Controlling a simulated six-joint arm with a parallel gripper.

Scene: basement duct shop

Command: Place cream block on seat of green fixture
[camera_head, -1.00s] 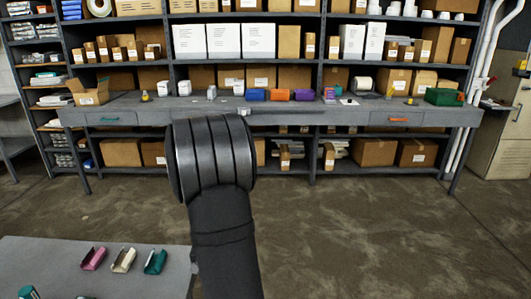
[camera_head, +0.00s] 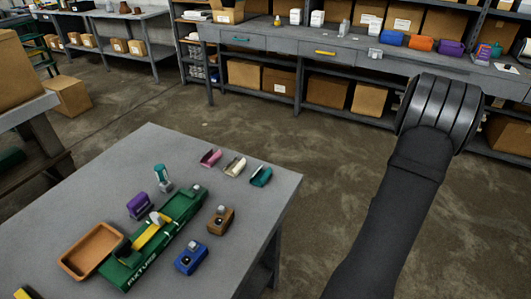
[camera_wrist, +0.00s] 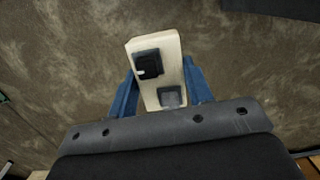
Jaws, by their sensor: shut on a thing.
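In the wrist view, a cream block (camera_wrist: 171,68) with a black square part and a grey part on its face sits between the blue fingers of my gripper (camera_wrist: 160,92), which is shut on it. Bare floor lies behind it. In the head view, the green fixture (camera_head: 178,222) lies diagonally on the grey table at lower left, with a yellow part (camera_head: 146,237) across its middle. Its seat is too small to make out clearly. My arm stands at the right, well apart from the fixture; the fingers and the held block do not show there.
The grey table (camera_head: 95,190) also holds an orange-brown tray (camera_head: 93,250), a purple block (camera_head: 140,206), a blue block (camera_head: 191,258), a brown block (camera_head: 220,221), and pink, cream and teal channel pieces (camera_head: 234,165). A loaded workbench stands behind. Floor lies between.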

